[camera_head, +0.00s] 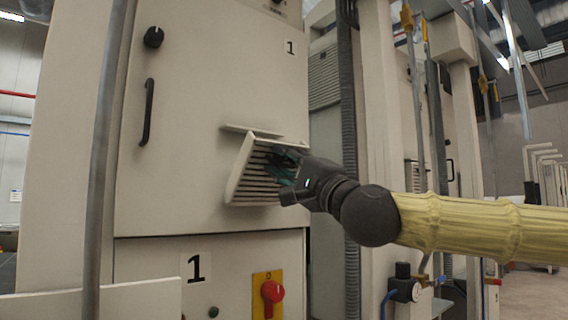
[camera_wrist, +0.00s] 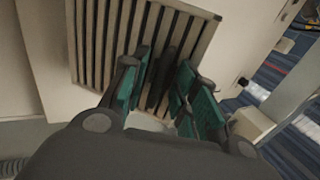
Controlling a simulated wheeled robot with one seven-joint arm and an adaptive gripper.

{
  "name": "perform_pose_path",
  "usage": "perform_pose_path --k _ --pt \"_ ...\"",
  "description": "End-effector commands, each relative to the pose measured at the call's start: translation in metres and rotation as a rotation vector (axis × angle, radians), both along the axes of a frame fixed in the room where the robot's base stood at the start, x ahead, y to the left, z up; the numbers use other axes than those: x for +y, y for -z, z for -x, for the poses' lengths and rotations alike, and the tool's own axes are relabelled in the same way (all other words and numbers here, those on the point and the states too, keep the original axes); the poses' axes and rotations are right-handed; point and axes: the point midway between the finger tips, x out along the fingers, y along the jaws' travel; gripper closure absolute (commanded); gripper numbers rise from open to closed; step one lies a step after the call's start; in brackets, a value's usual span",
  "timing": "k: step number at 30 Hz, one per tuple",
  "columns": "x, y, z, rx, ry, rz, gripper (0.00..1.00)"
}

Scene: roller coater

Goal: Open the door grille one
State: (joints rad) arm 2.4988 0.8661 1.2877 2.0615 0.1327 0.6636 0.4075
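The grille (camera_head: 254,187) is a pale slatted panel on the beige cabinet door marked 1. In the head view it stands out at an angle from the door face, under a thin pale ledge (camera_head: 250,131). In the wrist view the grille (camera_wrist: 92,42) fills the upper middle with its slats. My gripper (camera_head: 284,162) is at the grille's right side, partly covering it. In the wrist view my gripper (camera_wrist: 163,62) has its green-padded fingers apart over the slats. A dark strip shows between them; I cannot tell whether the fingers touch the grille.
The door has a black vertical handle (camera_head: 148,112) and a black knob (camera_head: 153,37). Below are a red switch on a yellow plate (camera_head: 268,292) and a second label 1 (camera_head: 196,268). A grey upright pole (camera_head: 100,160) stands in front at left. A ribbed hose (camera_head: 350,130) runs down at right.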

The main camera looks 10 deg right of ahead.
Motion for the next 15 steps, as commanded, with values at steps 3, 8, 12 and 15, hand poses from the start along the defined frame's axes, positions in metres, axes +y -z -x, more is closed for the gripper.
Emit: perform_pose_path --k 3,8,12,15 --pt "-0.002 0.002 0.003 0.0 0.0 0.0 0.71" --pt "-0.01 0.008 0.016 -0.001 0.0 -0.001 0.71" --pt "-0.02 0.017 0.031 0.0 0.001 0.0 0.71" --pt "-0.026 0.023 0.041 -0.001 0.0 -0.001 0.71"
